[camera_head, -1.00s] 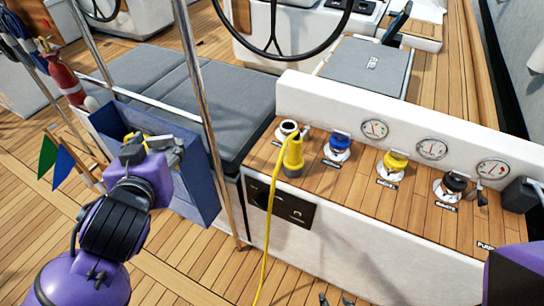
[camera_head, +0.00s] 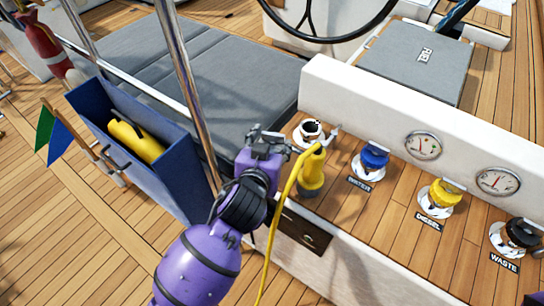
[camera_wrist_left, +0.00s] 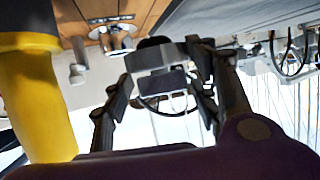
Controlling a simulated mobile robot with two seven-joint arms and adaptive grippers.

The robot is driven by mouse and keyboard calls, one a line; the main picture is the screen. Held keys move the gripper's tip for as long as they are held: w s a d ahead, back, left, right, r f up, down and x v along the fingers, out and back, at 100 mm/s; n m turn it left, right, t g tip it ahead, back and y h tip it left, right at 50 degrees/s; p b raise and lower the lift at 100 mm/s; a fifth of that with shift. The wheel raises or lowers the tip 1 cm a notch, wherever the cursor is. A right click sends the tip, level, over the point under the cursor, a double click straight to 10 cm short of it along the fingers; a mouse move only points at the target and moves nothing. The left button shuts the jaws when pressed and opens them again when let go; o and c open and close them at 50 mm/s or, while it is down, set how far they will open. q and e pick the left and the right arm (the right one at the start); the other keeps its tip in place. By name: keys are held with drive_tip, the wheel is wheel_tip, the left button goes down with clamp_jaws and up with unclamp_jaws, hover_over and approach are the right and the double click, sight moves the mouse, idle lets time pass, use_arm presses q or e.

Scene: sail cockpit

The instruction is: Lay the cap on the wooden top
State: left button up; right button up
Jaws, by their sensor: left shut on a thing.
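My left gripper (camera_head: 268,133) is at the left end of the wooden top (camera_head: 350,215), left of the yellow plug (camera_head: 312,172) and the open white-rimmed socket (camera_head: 308,131). In the left wrist view, my left gripper (camera_wrist_left: 160,80) is shut on a small grey and dark thing (camera_wrist_left: 157,57), which looks like the cap. The gripper mostly hides it in the head view. The yellow plug (camera_wrist_left: 35,95) stands close on the left of the wrist view.
Blue (camera_head: 374,156), yellow (camera_head: 440,193) and black (camera_head: 522,232) capped fittings stand along the wooden top. A white gauge panel (camera_head: 460,155) rises behind them. A steel post (camera_head: 186,80) and a blue box (camera_head: 165,185) are on the left. A yellow cord (camera_head: 273,235) hangs in front.

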use_arm(q)
drive_tip(key=shift+f+b, duration=0.35)
drive_tip(key=shift+f, duration=2.4)
drive_tip(key=shift+f, duration=0.2)
drive_tip(key=o, duration=1.3)
drive_tip(key=shift+r, duration=0.1)
